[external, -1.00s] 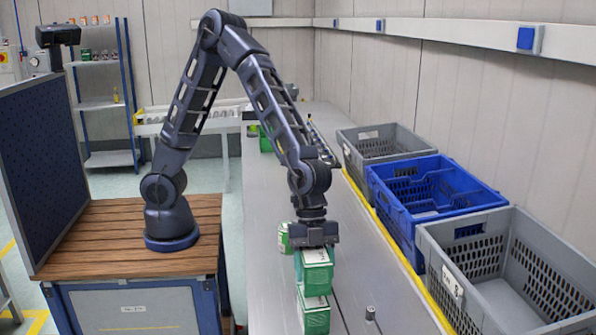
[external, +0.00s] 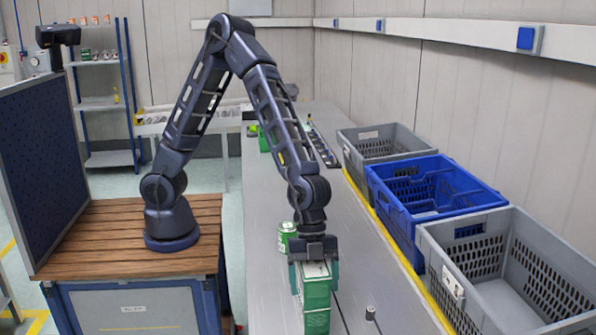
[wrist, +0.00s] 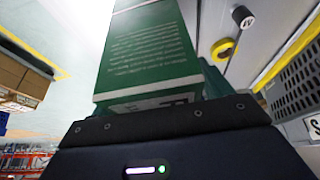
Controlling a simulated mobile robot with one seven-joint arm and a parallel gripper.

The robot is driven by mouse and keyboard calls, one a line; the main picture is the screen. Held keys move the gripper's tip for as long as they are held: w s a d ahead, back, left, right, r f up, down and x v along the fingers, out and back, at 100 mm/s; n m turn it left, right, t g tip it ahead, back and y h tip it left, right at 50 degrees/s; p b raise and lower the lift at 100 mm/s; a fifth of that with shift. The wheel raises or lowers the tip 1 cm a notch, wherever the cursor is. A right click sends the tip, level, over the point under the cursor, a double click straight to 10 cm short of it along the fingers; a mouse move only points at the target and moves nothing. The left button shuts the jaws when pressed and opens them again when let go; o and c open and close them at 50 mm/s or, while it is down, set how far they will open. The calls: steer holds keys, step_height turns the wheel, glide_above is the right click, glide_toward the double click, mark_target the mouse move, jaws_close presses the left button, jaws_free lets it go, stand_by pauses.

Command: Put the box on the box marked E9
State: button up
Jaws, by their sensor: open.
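A green box with a white top (external: 315,287) stands upright between the fingers of my gripper (external: 314,275). My gripper is open, with a teal finger on each side of this box. Under it is another green box (external: 317,322), cut off by the lower picture edge; the two look stacked and roughly aligned. In the wrist view the held-between box's green face with white print (wrist: 150,55) fills the middle, with a white strip bearing partly hidden black marks below. I cannot read E9 on either box.
A green can (external: 287,238) stands just left behind the gripper. A small dark-topped cylinder (external: 370,313) stands to the right. A grey crate (external: 462,290), a blue crate (external: 392,222) and another grey crate (external: 352,150) line the bench's right side.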

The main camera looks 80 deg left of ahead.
steer(key=v, duration=1.2)
steer(key=shift+a+r, duration=0.1)
steer(key=s+a+r+n+t+y, duration=0.1)
steer(key=a+r+n, duration=0.2)
steer(key=a, duration=0.6)
steer(key=s+a+r+n+t+y, duration=0.1)
steer(key=a+r+n+y, duration=0.15)
steer(key=a, duration=0.65)
steer(key=s+a+r+n+t, duration=0.1)
steer(key=a+r+n, duration=0.25)
steer(key=a, duration=0.55)
steer(key=s+a+r+n+t, duration=0.1)
steer(key=s+a+r+n, duration=0.1)
steer(key=s+a+n, duration=0.7)
steer(key=s+a+y, duration=0.1)
steer(key=s+a, duration=0.5)
steer(key=a, duration=0.3)
steer(key=shift+t, duration=0.3)
